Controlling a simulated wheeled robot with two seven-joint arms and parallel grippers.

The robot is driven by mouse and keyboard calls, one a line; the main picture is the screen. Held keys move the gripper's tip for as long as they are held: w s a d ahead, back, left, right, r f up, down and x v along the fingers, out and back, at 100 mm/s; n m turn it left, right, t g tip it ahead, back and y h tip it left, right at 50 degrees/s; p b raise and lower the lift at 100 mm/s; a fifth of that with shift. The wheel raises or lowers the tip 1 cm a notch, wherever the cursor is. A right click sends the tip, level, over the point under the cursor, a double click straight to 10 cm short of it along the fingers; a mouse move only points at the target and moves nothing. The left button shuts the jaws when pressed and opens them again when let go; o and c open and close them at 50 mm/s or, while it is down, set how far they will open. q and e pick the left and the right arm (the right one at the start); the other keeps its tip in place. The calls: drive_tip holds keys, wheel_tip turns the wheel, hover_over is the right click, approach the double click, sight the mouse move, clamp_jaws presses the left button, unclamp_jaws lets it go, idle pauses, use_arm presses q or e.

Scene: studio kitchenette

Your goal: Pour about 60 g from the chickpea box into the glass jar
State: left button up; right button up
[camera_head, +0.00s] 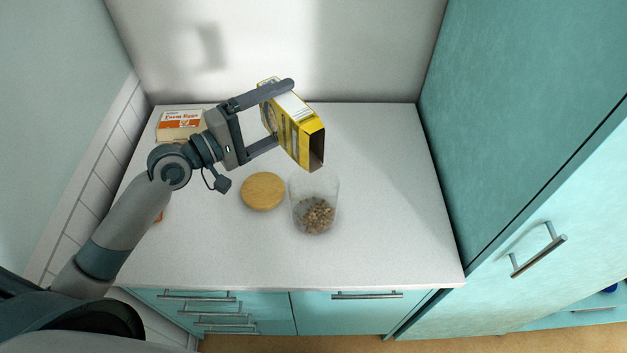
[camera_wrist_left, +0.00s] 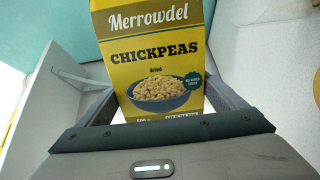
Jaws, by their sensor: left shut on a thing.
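The yellow chickpea box (camera_head: 297,130) is tilted in the head view, with its open end facing down and to the right, above the glass jar. My left gripper (camera_head: 279,112) is shut on the box, one finger on each side. In the left wrist view the box front (camera_wrist_left: 152,62) reads "Merrowdel CHICKPEAS" and sits between the fingers. The clear glass jar (camera_head: 296,200) stands on the counter with chickpeas (camera_head: 314,216) in its lower part. No falling chickpeas can be made out. My right gripper is not in view.
A round wooden lid (camera_head: 263,191) lies on the counter just left of the jar. A tall teal cabinet (camera_head: 520,130) bounds the right side. The counter right of the jar (camera_head: 395,215) is clear.

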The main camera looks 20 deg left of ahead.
use_arm(q)
drive_tip(key=shift+r, duration=0.15)
drive_tip(key=shift+s+d+r, duration=0.1)
drive_tip(key=shift+s+d, duration=0.05)
drive_tip(key=shift+s, duration=0.1)
drive_tip(key=shift+w+m, duration=0.2)
drive_tip(key=shift+m, duration=0.1)
drive_tip(key=shift+s+d+r, duration=0.1)
drive_tip(key=shift+s+r, duration=0.1)
drive_tip(key=shift+s, duration=0.05)
drive_tip(key=shift+w+p, duration=0.2)
drive_tip(key=shift+p, duration=0.15)
drive_tip(key=shift+s+r, duration=0.15)
drive_tip(key=shift+s, duration=0.15)
drive_tip(key=shift+w+m, duration=0.2)
drive_tip(key=shift+m, duration=0.1)
